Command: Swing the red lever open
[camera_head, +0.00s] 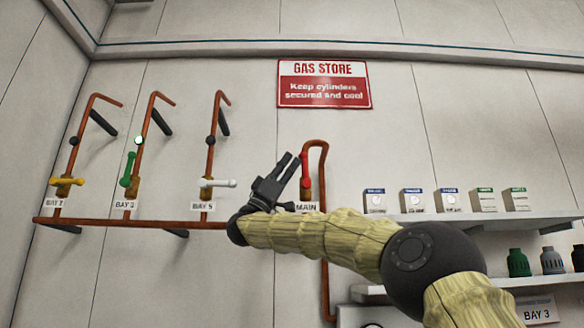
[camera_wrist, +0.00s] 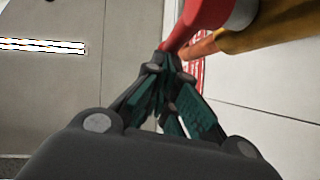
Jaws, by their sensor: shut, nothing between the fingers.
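The red lever (camera_head: 305,168) is on the copper pipe marked MAIN. In the head view it points up, roughly along the pipe. My gripper (camera_head: 291,158) is just left of the lever in the head view, its fingers pointing up and to the right. The fingers are shut with nothing held. In the wrist view the lever (camera_wrist: 203,18) runs across the top, close to the tips of my gripper (camera_wrist: 163,60). I cannot tell whether the tips touch it. My gripper and sleeved arm hide part of the MAIN label and lower pipe.
Left of my gripper are pipes with a yellow lever (camera_head: 66,181), a green lever (camera_head: 129,168) and a white lever (camera_head: 218,183). A lower copper pipe (camera_head: 130,223) joins them. A shelf (camera_head: 460,216) with several boxes is at the right. A red sign (camera_head: 324,85) hangs above.

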